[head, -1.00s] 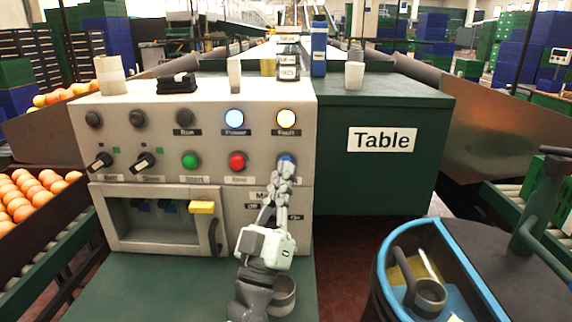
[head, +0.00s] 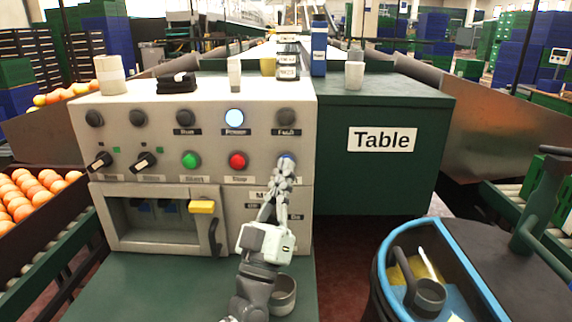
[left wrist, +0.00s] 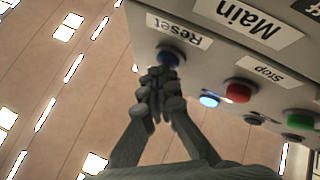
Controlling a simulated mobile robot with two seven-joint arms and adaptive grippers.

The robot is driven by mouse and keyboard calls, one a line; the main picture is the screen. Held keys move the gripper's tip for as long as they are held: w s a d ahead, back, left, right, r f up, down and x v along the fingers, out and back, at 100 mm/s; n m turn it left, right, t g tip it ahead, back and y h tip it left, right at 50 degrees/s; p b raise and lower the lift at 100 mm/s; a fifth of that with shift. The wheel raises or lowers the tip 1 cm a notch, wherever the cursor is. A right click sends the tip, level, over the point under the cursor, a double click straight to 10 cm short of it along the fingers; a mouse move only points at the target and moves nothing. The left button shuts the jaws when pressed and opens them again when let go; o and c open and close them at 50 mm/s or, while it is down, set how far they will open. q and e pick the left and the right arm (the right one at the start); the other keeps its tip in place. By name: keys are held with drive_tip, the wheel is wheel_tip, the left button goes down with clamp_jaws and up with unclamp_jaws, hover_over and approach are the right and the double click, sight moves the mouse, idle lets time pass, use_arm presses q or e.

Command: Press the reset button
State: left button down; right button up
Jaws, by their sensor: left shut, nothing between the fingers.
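The blue reset button (head: 287,158) sits at the right end of the lower button row on the control panel (head: 262,185). My left gripper (head: 285,168) is shut and empty, with its fingertips at the button and covering part of it. The fault lamp (head: 286,117) above is dark. My right gripper is not in view.
The red stop button (head: 237,160) and green start button (head: 190,160) are to the left in the same row. A lever with a yellow block (head: 202,207) is lower left. Cups and bottles stand on top. A blue-rimmed bin (head: 381,262) is at the lower right.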

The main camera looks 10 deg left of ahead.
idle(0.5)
use_arm(q)
drive_tip(key=shift+s+d+p, duration=0.2)
drive_tip(key=shift+s+p, duration=0.2)
drive_tip(key=shift+s, duration=0.45)
drive_tip(key=s+p, duration=0.1)
drive_tip(key=s, duration=0.1)
drive_tip(key=s+d, duration=0.1)
drive_tip(key=s, duration=0.2)
drive_tip(key=shift+p, duration=0.4)
